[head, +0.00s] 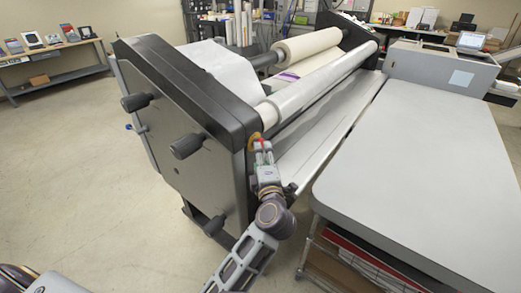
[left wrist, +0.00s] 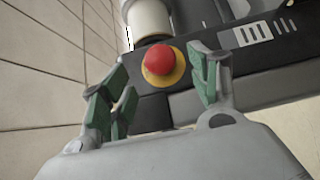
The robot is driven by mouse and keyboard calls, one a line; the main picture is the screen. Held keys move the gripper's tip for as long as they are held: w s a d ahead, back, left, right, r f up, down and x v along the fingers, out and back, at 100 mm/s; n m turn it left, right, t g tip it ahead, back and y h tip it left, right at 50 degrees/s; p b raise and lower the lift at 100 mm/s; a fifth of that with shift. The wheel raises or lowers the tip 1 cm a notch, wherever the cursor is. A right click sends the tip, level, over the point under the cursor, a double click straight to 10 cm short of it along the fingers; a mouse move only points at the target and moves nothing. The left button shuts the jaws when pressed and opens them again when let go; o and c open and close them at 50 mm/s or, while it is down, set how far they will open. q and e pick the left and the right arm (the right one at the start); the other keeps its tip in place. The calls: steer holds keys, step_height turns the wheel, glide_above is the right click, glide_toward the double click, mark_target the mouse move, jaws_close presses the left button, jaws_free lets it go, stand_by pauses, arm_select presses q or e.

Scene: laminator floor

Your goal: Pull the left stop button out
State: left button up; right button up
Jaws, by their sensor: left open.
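The left stop button is a red round knob (left wrist: 158,60) on a yellow ring (left wrist: 178,72), set in the laminator's dark end panel. In the left wrist view it lies just beyond my open left gripper (left wrist: 160,90), between the lines of the green-padded fingers. The fingers look apart from it, with nothing between them. In the head view my left gripper (head: 263,152) points up at the laminator's near end (head: 190,85). A yellow bit of the button's ring (head: 254,137) shows there; the gripper mostly hides the button. My right gripper is not in view.
The laminator's long rollers (head: 315,85) run away to the back right. A grey table (head: 420,160) stands close at the right, leaving a narrow gap by my arm. Black knobs (head: 187,145) stick out of the end panel. The floor at left is clear.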

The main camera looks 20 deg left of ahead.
arm_select(q)
steer(key=shift+b+x, duration=0.55)
steer(key=shift+x, duration=1.9)
jaws_close()
